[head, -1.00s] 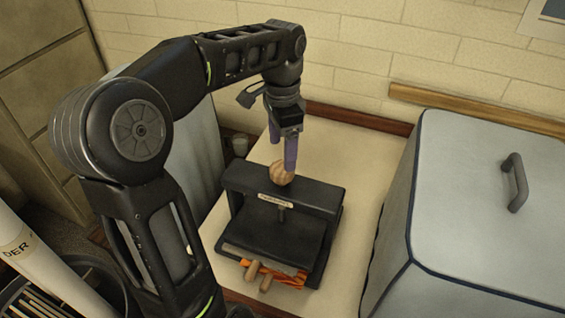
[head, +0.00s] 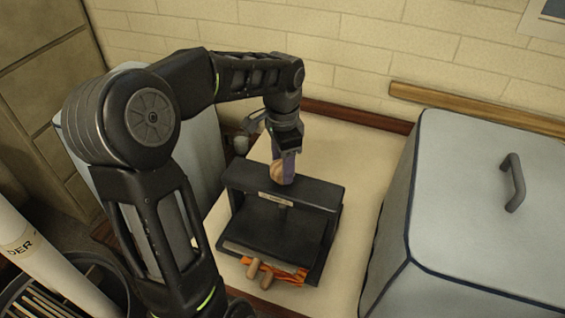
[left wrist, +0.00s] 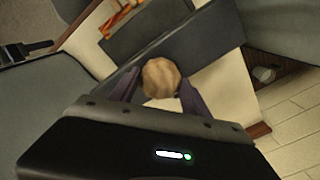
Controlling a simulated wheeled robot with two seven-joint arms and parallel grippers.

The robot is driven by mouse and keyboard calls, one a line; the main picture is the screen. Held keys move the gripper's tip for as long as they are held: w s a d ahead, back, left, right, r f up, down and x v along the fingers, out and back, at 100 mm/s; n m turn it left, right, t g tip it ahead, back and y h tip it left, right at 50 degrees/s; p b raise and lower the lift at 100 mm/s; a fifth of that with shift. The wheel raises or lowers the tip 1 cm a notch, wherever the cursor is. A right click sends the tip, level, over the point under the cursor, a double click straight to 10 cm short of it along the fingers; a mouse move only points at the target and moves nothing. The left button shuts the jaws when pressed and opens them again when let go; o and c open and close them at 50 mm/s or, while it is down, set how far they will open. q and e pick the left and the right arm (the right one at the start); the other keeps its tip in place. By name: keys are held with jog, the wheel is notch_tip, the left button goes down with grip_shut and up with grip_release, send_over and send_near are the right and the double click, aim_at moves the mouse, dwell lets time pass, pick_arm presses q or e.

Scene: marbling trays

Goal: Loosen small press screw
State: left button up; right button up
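The small press (head: 318,197) is a black frame standing on the pale table, with a label on its top beam. The far finger is mostly hidden in the head view. My right gripper is out of view.
Orange material and wooden handles (head: 266,273) lie at the press's front edge. A large grey box (head: 470,190) with a handle stands to the right. A small cup (head: 241,144) is behind left. Bare tabletop (head: 345,150) lies between press and box.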

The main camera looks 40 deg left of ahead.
pick_arm(q)
jog(key=c, duration=0.9)
jog(key=shift+o, duration=0.2)
jog(key=shift+n, duration=0.4)
